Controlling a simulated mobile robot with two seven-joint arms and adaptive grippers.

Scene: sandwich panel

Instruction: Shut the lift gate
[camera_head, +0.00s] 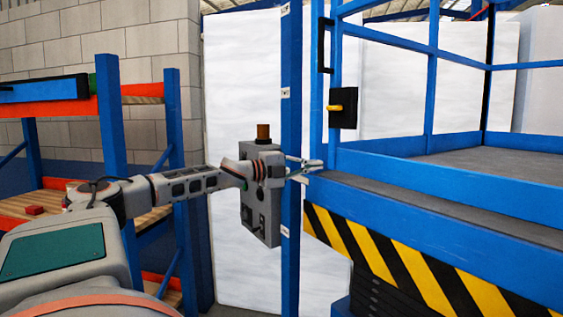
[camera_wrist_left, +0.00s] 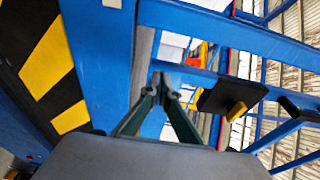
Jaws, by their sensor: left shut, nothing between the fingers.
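The lift (camera_head: 450,205) stands at the right, with a blue platform edge and blue rails. A narrow upright blue frame (camera_head: 317,75) with a black handle (camera_head: 325,45) shows at its near left corner. It looks like the gate seen nearly edge-on; I cannot tell its angle. A black plate (camera_head: 343,109) with a yellow latch (camera_head: 336,107) sits beside it, also in the left wrist view (camera_wrist_left: 237,111). My left gripper (camera_head: 316,165) is shut and empty, close to the blue corner below the latch. Contact cannot be told. My right gripper is not in view.
A blue post (camera_head: 290,100) and a grey control box (camera_head: 262,215) stand by my left forearm. A blue and orange rack (camera_head: 112,120) is at the left. Black and yellow stripes (camera_head: 385,260) mark the lift's lower side. White panels stand behind.

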